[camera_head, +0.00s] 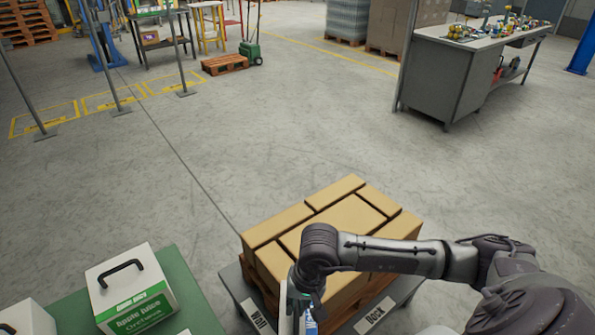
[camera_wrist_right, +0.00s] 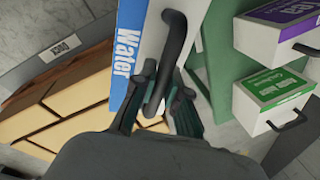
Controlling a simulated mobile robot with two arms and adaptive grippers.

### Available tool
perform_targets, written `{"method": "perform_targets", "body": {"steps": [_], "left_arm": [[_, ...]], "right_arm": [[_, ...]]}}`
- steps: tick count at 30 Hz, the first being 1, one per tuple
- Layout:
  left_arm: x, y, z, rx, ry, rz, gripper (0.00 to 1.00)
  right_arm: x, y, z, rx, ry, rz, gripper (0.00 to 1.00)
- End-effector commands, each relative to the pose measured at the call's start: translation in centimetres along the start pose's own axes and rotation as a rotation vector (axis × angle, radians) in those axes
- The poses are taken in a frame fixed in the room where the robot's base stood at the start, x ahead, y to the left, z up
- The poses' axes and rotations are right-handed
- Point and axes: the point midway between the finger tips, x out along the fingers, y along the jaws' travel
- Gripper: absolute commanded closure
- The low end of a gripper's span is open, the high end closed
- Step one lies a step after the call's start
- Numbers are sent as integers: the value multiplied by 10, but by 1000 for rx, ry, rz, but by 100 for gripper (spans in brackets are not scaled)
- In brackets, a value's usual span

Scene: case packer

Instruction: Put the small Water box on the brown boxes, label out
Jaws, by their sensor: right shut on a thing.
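The small Water box (camera_wrist_right: 128,50) is white with a blue side lettered "Water" and a dark handle on top. My right gripper (camera_wrist_right: 157,98) is shut on that handle in the wrist view. In the head view my right gripper (camera_head: 302,285) hangs at the near left corner of the brown boxes, and only a sliver of the Water box (camera_head: 309,324) shows below it. The brown boxes (camera_head: 345,222) form a flat layer on a wooden pallet; they also show at the left of the wrist view (camera_wrist_right: 60,108). My left gripper is out of view.
The pallet stands on a grey platform with signs reading "Wall" (camera_head: 253,314) and "Dock" (camera_head: 374,315). A green table (camera_head: 192,290) at the left holds a white box with a green label (camera_head: 130,290). A purple-labelled box (camera_wrist_right: 270,38) also stands there.

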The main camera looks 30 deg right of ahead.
Motion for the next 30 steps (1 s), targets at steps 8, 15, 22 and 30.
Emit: {"method": "perform_targets", "body": {"steps": [8, 15, 22, 30], "left_arm": [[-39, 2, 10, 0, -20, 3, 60], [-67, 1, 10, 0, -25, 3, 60], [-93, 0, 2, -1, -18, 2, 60], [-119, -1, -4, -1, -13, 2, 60]], "right_arm": [[-50, -12, -52, 573, 118, -4, 100], [-92, -19, -93, 1097, 220, -6, 100], [-137, -26, -129, 1604, 320, -5, 100], [-186, -31, -162, 2137, 424, -4, 100]]}}
